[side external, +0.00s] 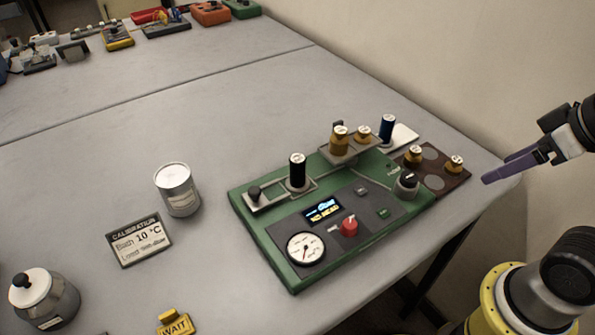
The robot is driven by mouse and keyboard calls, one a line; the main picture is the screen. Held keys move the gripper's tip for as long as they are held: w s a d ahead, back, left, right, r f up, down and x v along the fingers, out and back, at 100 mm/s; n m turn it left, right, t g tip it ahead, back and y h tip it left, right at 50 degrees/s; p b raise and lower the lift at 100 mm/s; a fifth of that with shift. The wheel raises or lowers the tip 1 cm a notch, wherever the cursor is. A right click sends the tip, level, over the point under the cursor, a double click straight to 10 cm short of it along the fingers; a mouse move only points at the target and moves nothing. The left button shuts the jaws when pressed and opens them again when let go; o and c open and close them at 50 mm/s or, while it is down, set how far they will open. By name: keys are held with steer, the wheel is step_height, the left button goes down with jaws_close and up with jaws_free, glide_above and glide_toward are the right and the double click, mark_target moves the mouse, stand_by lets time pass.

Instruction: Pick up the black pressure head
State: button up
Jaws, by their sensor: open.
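A black upright cylinder with a white marked top (297,171), which looks like the black pressure head, stands on a light grey bracket on the green panel unit (275,258). My gripper (503,170) is at the right edge, its purple fingers pointing left beyond the panel's right end. It is open, with nothing seen in it, and is well apart from the black head. The fingers overlap in this view, so the gap between them is hidden.
Brass heads (340,140) and a blue head (387,129) stand behind and right of the black one. The panel has a gauge (305,248), red knob (349,225) and display. A white can (177,189) and calibration sign (139,240) stand left on the grey table (120,165).

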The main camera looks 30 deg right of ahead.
steer(key=w+a+r+n+g, duration=0.1)
steer(key=w+a+r+n, duration=0.2)
steer(key=w+r+n, duration=0.4)
steer(key=w+a+r+n+g, duration=0.2)
steer(key=w+a+r+n, duration=0.3)
steer(key=w, duration=0.4)
steer(key=n+g, duration=0.3)
steer(key=n, duration=0.1)
glide_above(297, 158)
step_height(297, 158, down, 10)
steer(key=f, duration=0.1)
step_height(297, 158, down, 12)
steer(key=shift+f, duration=0.1)
